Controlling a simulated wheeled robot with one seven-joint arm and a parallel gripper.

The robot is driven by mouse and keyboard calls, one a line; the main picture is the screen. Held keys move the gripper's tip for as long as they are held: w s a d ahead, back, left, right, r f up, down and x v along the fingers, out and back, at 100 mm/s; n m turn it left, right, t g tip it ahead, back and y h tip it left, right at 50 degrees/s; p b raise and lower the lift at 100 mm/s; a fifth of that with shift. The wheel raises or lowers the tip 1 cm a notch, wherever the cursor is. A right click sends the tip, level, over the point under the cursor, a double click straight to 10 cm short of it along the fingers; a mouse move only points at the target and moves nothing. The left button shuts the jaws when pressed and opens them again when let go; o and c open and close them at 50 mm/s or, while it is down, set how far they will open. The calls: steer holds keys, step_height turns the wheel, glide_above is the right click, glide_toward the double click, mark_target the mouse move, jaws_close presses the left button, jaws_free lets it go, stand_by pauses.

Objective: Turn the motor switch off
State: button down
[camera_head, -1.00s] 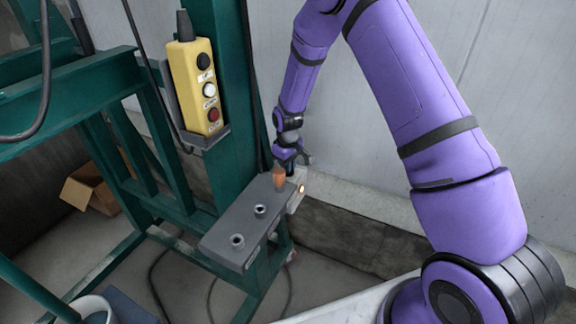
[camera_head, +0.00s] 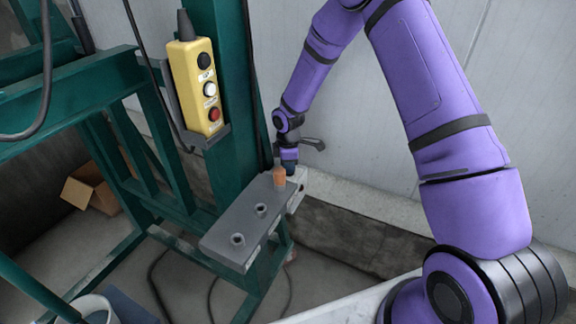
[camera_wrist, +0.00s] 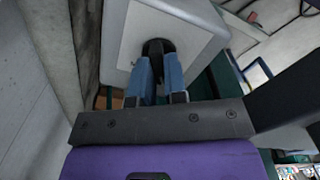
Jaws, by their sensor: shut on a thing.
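The motor switch is a black knob (camera_wrist: 157,47) on the face of a pale grey box (camera_wrist: 185,18) in the wrist view. My gripper (camera_wrist: 159,62) has its two blue fingers closed on either side of the knob. In the head view my gripper (camera_head: 290,168) is at the far right end of the grey shelf, beside the orange-brown piece. The grey box (camera_head: 299,180) shows there only in part, and the knob is hidden. A small dark reddish lamp (camera_head: 301,187) is on the box.
A yellow button pendant (camera_head: 197,75) hangs on the green frame (camera_head: 230,120). A pale wall (camera_head: 500,70) stands behind my arm. A cardboard box (camera_head: 92,190) lies at left.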

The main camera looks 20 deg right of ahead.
steer(key=shift+n, duration=0.4)
steer(key=c, duration=1.2)
jaws_free()
steer(key=shift+o, duration=0.2)
step_height(320, 180, up, 11)
